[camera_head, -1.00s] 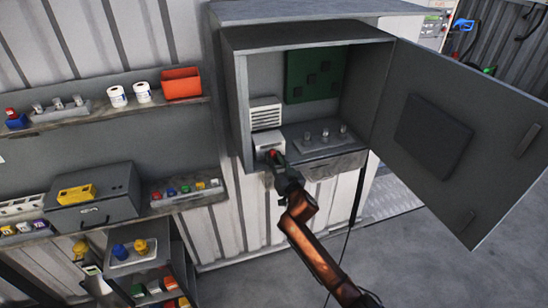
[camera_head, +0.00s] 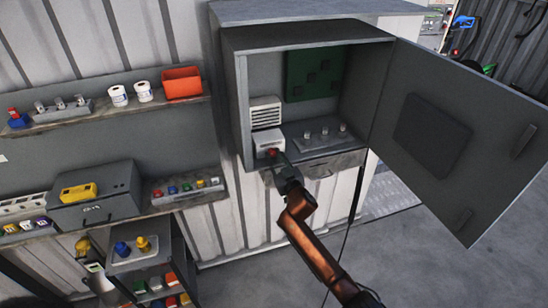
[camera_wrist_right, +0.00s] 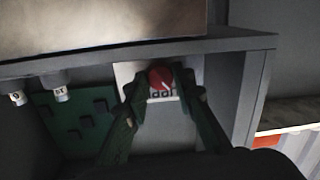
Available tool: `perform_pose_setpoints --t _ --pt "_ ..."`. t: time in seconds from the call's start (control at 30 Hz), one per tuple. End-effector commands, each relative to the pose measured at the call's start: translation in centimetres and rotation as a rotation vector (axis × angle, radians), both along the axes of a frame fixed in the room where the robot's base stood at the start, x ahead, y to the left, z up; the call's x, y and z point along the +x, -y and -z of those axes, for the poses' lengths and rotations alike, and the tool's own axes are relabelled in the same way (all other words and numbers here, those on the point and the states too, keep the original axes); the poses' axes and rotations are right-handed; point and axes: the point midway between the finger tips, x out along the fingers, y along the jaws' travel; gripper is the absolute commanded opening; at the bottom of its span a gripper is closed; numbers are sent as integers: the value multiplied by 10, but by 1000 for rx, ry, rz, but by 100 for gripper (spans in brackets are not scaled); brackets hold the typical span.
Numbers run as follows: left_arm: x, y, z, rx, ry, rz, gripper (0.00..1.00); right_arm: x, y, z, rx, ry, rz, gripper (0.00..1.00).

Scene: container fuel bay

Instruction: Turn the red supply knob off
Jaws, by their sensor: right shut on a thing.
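The red supply knob (camera_head: 271,152) sits on the front of a pale box inside the open grey cabinet (camera_head: 240,110). My right gripper (camera_head: 278,160) is at the knob, reaching in from below right. In the right wrist view, the knob (camera_wrist_right: 161,78) shows as a round red face on a white plate (camera_wrist_right: 124,72). The two dark fingers of my right gripper (camera_wrist_right: 162,74) close on it from either side. Black lettering on the plate is partly legible below the knob. The knob's exact turned position is hard to read. My left gripper is not in view.
The cabinet door (camera_head: 455,130) stands open at the right. Three small pale knobs stand on a grey strip (camera_head: 318,145) beside the red knob. A green panel (camera_head: 312,75) is on the cabinet's back wall. Shelves with loose parts (camera_head: 55,122) are at the left.

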Motion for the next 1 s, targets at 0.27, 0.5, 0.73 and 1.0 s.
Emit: perform_pose_setpoints --t 0.27,0.5,0.73,1.0 --pt "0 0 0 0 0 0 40 0 0 0 1 0 -1 37" --pt "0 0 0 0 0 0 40 0 0 0 1 0 0 41" --pt "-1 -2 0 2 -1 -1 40 -7 3 1 1 0 0 41" --pt "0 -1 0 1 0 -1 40 -50 19 0 2 -1 -1 41"
